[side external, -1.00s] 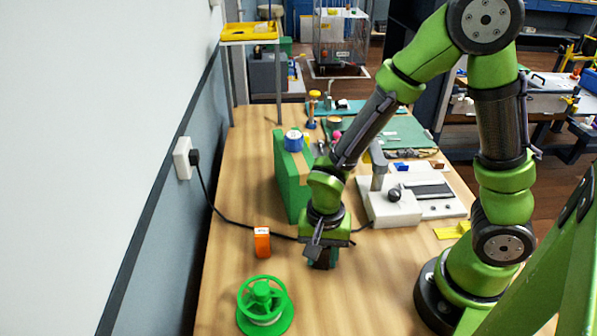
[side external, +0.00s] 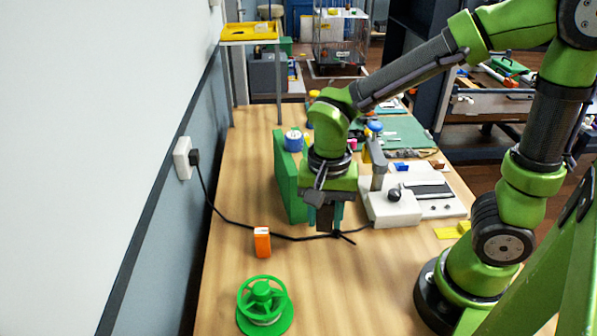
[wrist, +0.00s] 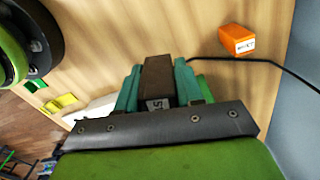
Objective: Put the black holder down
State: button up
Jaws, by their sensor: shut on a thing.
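My gripper (side external: 325,222) points down over the middle of the wooden table, right of the green upright block. It is shut on the black holder (side external: 324,217), a dark block between teal fingers. In the wrist view the holder (wrist: 157,78) looks dark brown, with a small numbered label on its near end, and the gripper's teal fingers (wrist: 157,95) press on both sides. The holder appears to be off the table, but the gap under it is hard to judge. Its upper part is hidden by the gripper in the side view.
A black cable (side external: 230,222) runs from the wall socket across the table behind or below the gripper. An orange box (side external: 262,242) and green spool (side external: 264,308) stand nearer. The green block (side external: 287,180) and white device (side external: 393,208) flank the gripper.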

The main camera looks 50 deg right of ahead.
jog(key=r, duration=1)
jog(key=shift+w+d, duration=0.2)
jog(key=shift+w, duration=0.1)
jog(key=w+d+r+m, duration=0.1)
jog(key=w+d+m, duration=0.8)
jog(key=w+d, duration=0.45)
jog(key=w+d+f+m, duration=0.1)
jog(key=d+m, duration=0.2)
jog(key=d, duration=0.6)
jog(key=w+d+m, duration=0.2)
jog(key=d+m, duration=0.2)
jog(key=d, duration=0.4)
notch_tip(320, 180, down, 17)
jog(key=shift+s+d, duration=0.1)
jog(key=shift+f, duration=2.15)
jog(key=shift+f, duration=0.15)
jog(key=o, duration=1.1)
